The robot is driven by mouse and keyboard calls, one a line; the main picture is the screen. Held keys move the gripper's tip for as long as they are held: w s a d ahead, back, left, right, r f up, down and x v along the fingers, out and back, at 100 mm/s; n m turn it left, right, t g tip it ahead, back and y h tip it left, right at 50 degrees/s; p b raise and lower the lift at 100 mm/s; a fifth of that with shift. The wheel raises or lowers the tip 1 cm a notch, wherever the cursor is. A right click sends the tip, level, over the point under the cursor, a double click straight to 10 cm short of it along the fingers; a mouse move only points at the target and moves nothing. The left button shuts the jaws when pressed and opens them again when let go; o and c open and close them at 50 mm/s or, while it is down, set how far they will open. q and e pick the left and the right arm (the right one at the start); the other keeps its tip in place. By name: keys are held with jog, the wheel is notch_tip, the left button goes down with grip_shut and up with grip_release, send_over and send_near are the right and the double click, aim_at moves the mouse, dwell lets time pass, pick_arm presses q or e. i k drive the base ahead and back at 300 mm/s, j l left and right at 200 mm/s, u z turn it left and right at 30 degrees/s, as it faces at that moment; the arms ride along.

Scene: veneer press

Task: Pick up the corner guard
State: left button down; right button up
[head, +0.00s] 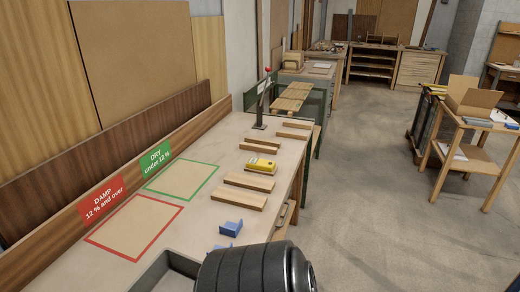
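A small blue angled piece (231,228), which looks like the corner guard, lies on the workbench (170,218) near its front right edge. A second bit of blue (222,246) shows just below it, and I cannot tell whether it is a separate piece. A dark ribbed cylinder, apparently part of my arm, rises at the bottom centre, close in front of the blue pieces. Neither gripper's fingers show.
A yellow meter (261,166) lies among several wooden strips (245,182) along the bench's right side. Red and green outlined areas on the bench are empty. A grey tray (165,272) is at the bottom. A wooden cart (470,150) stands right; floor between is clear.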

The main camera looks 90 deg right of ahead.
aim_at(232, 230)
jog(key=j+z, duration=0.1)
jog(key=z, duration=0.35)
jog(key=j+z, duration=0.1)
jog(key=z, duration=0.4)
jog(key=k+z, duration=0.1)
jog(key=z, duration=0.35)
jog(key=k+j+z, duration=0.1)
jog(key=z, duration=0.85)
jog(key=i+z, duration=0.1)
jog(key=i, duration=0.2)
